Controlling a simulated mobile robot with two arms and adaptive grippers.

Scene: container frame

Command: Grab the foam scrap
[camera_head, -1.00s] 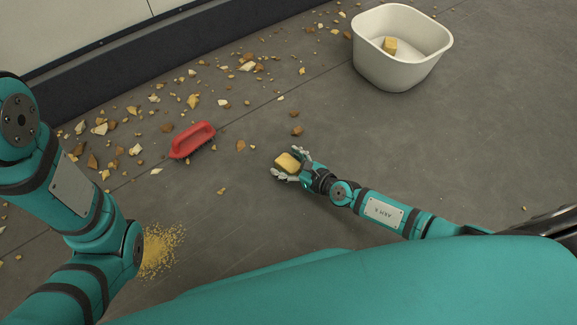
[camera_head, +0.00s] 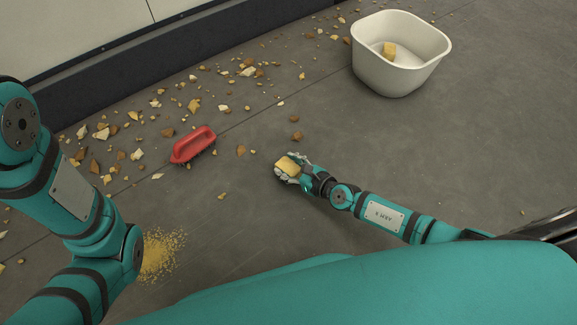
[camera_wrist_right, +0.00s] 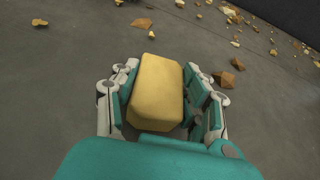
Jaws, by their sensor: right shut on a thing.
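The foam scrap (camera_head: 287,166) is a yellow block. My right gripper (camera_head: 289,170) is shut on it near the middle of the head view. In the right wrist view the foam scrap (camera_wrist_right: 157,92) sits between both fingers of the right gripper (camera_wrist_right: 160,95), which touch its sides. I cannot tell whether it is clear of the floor. My left arm comes in at the left of the head view, but its gripper is out of the picture.
A white bin (camera_head: 398,75) with a yellow block (camera_head: 389,49) inside stands at the upper right. A red-handled brush (camera_head: 193,145) lies left of my right gripper. Broken crumbs are strewn along the dark wall base (camera_head: 110,72). Fine yellow grains (camera_head: 160,252) lie beside my left arm. The floor right of centre is clear.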

